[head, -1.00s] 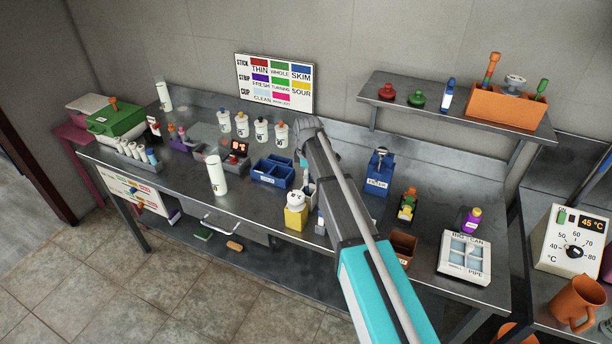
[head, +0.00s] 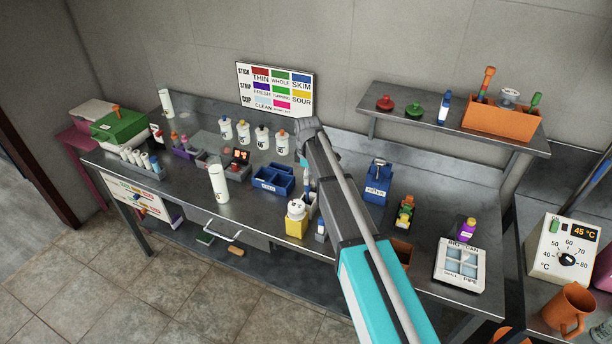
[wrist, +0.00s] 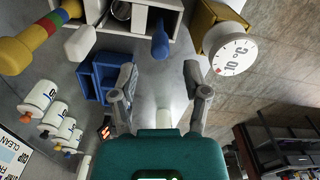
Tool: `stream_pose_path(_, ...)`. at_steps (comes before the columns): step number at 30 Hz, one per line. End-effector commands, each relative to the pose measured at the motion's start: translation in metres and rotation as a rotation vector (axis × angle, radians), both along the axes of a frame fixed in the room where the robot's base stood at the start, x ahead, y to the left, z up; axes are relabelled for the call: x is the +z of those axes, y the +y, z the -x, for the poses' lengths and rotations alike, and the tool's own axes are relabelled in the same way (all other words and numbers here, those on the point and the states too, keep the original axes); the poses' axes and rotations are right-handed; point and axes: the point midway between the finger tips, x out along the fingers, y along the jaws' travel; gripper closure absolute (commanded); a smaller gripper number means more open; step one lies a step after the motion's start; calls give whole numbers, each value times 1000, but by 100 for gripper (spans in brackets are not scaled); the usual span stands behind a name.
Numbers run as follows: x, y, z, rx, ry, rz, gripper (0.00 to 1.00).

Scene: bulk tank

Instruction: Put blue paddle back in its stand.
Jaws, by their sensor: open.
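No blue paddle can be told for certain. In the wrist view a blue, rounded piece (wrist: 160,38) sticks out of a white rack (wrist: 140,22). A blue-and-white piece (head: 445,106) stands upright on the shelf, left of an orange box (head: 500,122) holding several upright handles. My gripper (wrist: 158,76) is open and empty above the bench, its fingertips apart below the blue piece in the wrist picture. In the head view my arm mostly hides it.
A yellow box (head: 296,228) with a round dial stands beside the rack. A blue divided tray (head: 272,186), white bottles (head: 262,137), a white cylinder (head: 219,183) and a blue box (head: 376,190) stand around it.

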Motion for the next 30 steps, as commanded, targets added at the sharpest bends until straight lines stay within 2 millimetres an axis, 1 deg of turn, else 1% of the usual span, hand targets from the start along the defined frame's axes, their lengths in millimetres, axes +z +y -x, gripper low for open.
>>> stream_pose_path(1, 9, 0, 0, 0, 0, 0, 40)
stream_pose_path(18, 56, 0, 0, 0, 0, 0, 40)
stream_pose_path(24, 70, 0, 0, 0, 0, 0, 40)
stream_pose_path(30, 78, 0, 0, 0, 0, 0, 40)
